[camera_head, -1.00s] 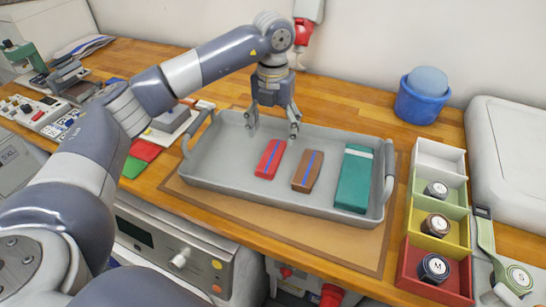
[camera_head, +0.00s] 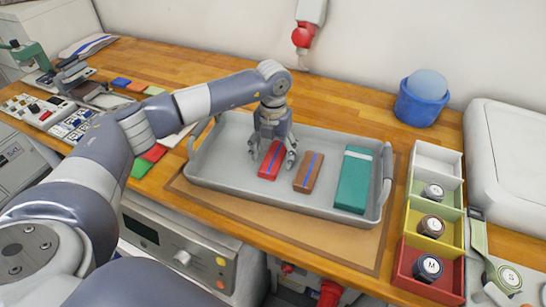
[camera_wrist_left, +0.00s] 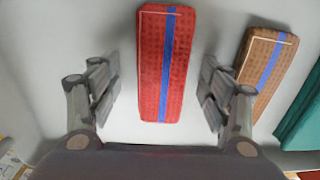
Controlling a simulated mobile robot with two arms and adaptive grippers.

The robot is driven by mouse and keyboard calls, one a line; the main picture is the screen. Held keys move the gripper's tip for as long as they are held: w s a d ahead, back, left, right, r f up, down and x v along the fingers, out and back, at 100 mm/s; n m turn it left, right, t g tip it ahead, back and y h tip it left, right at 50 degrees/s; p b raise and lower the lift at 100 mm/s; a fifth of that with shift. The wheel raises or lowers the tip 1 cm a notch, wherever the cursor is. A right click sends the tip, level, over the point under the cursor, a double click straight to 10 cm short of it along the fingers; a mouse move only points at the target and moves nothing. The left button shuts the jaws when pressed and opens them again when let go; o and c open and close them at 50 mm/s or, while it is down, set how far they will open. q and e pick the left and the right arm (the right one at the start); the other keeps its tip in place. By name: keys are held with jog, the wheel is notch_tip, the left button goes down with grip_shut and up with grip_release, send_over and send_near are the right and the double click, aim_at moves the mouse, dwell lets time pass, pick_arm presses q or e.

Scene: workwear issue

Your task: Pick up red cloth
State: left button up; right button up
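The red cloth (camera_head: 271,161) is a folded red block with a blue stripe, lying in the grey tray (camera_head: 226,183). My left gripper (camera_head: 272,160) is directly over it, pointing down, with its fingers around the cloth's far part in the head view. In the left wrist view the red cloth (camera_wrist_left: 162,65) lies ahead between the two open fingers (camera_wrist_left: 160,95), with a gap on each side. The fingers do not touch it there. My right gripper is not in view.
A brown cloth (camera_head: 308,172) with a blue stripe lies just right of the red one, close to the right finger. A teal folded cloth (camera_head: 352,182) lies further right in the tray. Sorting boxes (camera_head: 430,238) stand right of the tray.

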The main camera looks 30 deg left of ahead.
pick_arm(q)
jog(key=c, duration=1)
